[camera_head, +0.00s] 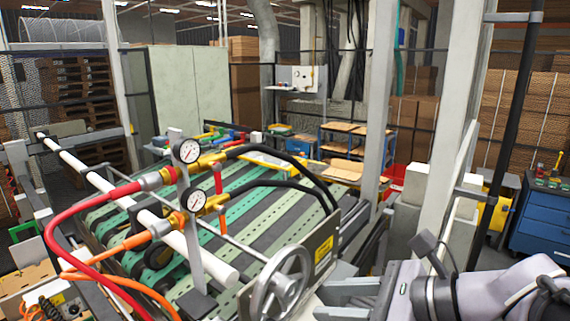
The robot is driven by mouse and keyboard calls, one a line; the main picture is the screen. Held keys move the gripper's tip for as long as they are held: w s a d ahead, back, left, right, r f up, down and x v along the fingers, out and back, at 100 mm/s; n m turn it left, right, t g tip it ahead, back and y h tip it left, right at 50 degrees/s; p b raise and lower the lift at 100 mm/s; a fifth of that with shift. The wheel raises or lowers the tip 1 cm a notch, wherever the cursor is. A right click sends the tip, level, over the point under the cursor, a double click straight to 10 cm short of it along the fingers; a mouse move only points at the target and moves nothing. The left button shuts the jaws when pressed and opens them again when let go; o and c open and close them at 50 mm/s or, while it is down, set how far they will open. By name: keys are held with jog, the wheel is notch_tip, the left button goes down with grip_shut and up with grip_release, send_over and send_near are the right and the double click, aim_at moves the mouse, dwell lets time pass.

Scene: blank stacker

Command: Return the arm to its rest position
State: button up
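My arm (480,292) comes in from the lower right corner, with light grey links and dark joints. My gripper (322,300) is at its left end, near the bottom edge of the picture. Its two grey fingers point left and stand apart with a gap between them. Nothing shows between them. The gripper is just right of a grey handwheel (278,284) in the picture; I cannot tell whether they touch.
A machine with green striped belts (250,205) fills the middle. Pressure gauges (188,151) and red and orange hoses (85,205) are at its left. A pale post (380,100) rises behind my arm. A blue cabinet (542,222) stands at the right.

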jog(key=s+f+n+h+b, duration=0.2)
jog(key=f+n+b, duration=0.4)
jog(key=f+b, duration=0.5)
jog(key=s+f+n+h+b, duration=0.3)
jog(key=s+f+n+b, duration=0.2)
jog(key=f+b, duration=0.7)
jog(key=s+d+f+n+g+h+b, duration=0.1)
jog(key=s+f+n+h+b, duration=0.2)
jog(key=f, duration=1.8)
jog(key=n+b, duration=0.4)
jog(key=b, duration=0.4)
jog(key=shift+s+n, duration=0.4)
